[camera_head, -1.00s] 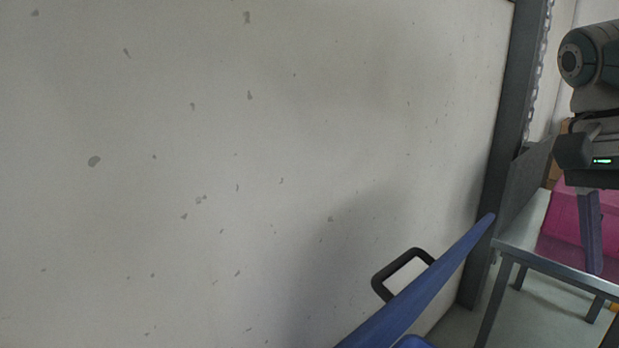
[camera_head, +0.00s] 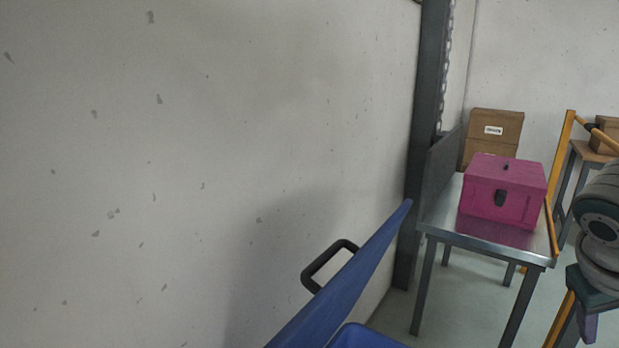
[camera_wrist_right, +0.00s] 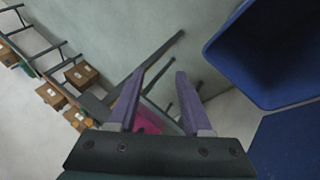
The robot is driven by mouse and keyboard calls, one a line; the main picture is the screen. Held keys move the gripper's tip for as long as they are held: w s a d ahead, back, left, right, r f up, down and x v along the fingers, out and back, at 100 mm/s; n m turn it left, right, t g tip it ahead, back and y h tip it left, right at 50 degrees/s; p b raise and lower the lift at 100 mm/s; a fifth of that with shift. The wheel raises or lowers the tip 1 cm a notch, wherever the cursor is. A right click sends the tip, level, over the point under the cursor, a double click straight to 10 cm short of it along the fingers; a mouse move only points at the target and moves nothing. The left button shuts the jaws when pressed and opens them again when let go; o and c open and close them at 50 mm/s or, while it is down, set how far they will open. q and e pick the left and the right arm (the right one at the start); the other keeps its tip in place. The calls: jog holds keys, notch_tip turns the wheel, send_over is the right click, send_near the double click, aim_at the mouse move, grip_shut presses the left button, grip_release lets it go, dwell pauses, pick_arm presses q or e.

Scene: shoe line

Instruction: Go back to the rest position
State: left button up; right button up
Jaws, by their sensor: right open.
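My right gripper (camera_wrist_right: 158,102) shows in the right wrist view with its two purple fingers apart and nothing between them. Beyond the fingers lie the floor and the legs of a metal table. In the head view my right arm is at the right edge, and part of a purple finger (camera_head: 588,326) shows at its lower end. My left gripper is in neither view.
A magenta box (camera_head: 505,190) stands on a metal table (camera_head: 480,235), with a cardboard box (camera_head: 490,138) behind it. A blue panel (camera_head: 350,285) with a black handle (camera_head: 327,262) is close in front. A blue bin (camera_wrist_right: 270,55) shows in the wrist view.

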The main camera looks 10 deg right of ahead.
jog(key=s+a+n+t+y, duration=0.3)
jog(key=s+a+n+y, duration=0.1)
jog(key=s+a+n, duration=0.75)
jog(key=s+a+m+y, duration=0.1)
jog(key=a+m+y, duration=0.3)
jog(key=a, duration=0.8)
notch_tip(320, 180, up, 46)
jog(key=h+p, duration=0.1)
jog(key=p, duration=4.5)
jog(key=shift+m+p, duration=0.4)
jog(key=shift+m, duration=0.05)
